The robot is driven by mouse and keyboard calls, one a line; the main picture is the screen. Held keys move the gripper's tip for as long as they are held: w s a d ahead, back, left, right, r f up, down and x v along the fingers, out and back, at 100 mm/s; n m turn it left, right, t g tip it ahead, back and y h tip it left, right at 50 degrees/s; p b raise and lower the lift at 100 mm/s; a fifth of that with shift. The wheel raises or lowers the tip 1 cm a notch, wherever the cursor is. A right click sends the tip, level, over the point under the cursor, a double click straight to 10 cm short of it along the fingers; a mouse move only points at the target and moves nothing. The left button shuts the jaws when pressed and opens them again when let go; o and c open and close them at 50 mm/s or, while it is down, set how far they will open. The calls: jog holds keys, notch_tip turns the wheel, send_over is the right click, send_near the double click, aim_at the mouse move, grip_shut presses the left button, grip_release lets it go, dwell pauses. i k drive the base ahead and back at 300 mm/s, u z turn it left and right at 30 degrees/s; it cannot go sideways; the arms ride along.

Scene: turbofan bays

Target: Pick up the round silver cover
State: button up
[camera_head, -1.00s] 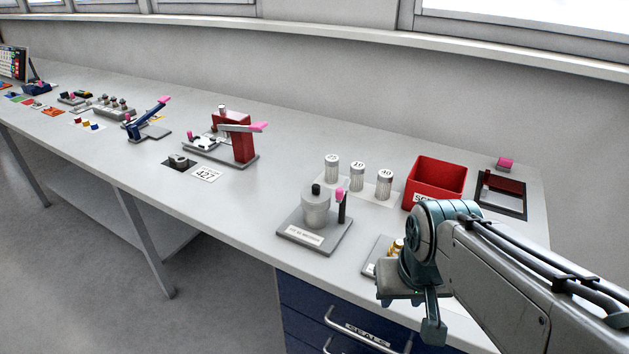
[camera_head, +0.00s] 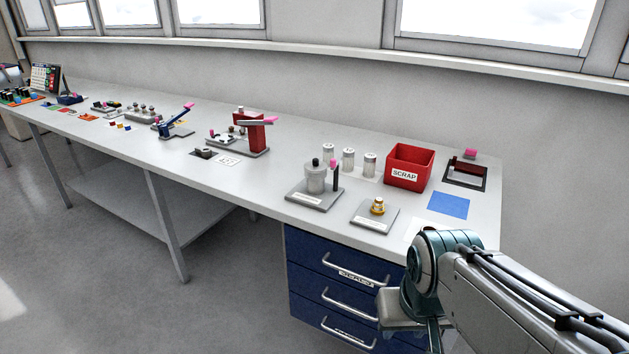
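A round silver canister with a black knob on top (camera_head: 316,178) stands upright on a grey base plate near the front right of the bench. It is the closest match in view to a round silver cover; I cannot tell whether its top is a separate part. My gripper (camera_head: 408,318) is low at the bottom right, in front of the blue drawers and well apart from the canister. My arm partly hides it, and its fingertips are not clear. I see nothing held in it.
A brass fitting on a grey plate (camera_head: 361,213), a red SCRAP bin (camera_head: 411,168), several numbered silver jars (camera_head: 348,160) and a blue mat (camera_head: 449,205) share the bench's right end. A red press (camera_head: 250,132) stands farther left. Blue drawers (camera_head: 330,270) are below; floor at left is clear.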

aim_at(316, 170)
jog(key=u, duration=1.1)
jog(key=i, duration=0.9)
jog(key=z, duration=0.6)
jog(key=i, duration=0.95)
jog(key=z, duration=0.9)
